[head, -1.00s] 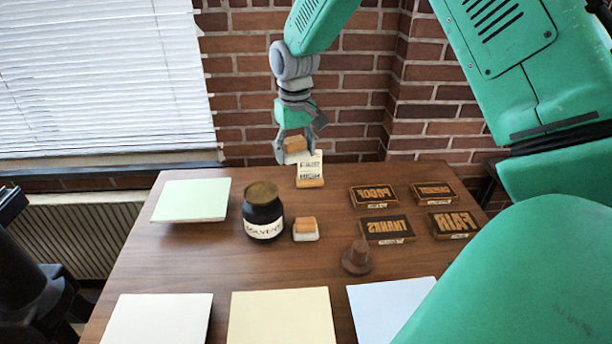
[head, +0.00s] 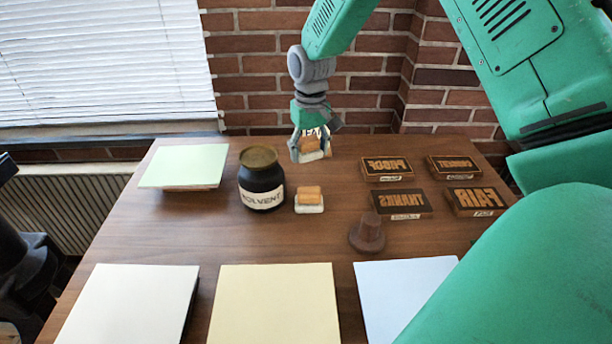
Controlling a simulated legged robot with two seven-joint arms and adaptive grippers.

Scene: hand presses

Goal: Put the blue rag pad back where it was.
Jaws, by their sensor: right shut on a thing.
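My right gripper (head: 315,140) reaches over the far edge of the table from the upper right. It is shut on a pad with a wooden handle and a pale base, which I take to be the blue rag pad (head: 310,150); its blue tint is hard to see. I cannot tell whether its base touches the table. A small card with print (head: 318,130) is mostly hidden behind the gripper. A second pad (head: 309,208), with a wooden handle and a whitish base, stands on the table nearer to me. My left gripper is not in view.
A solvent jar (head: 262,181) stands left of the second pad. Several wooden type blocks (head: 401,204) lie to the right, with a brown knob (head: 368,234) before them. A pale green pad (head: 181,166) is at the back left. White, yellow (head: 273,305) and blue sheets line the front.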

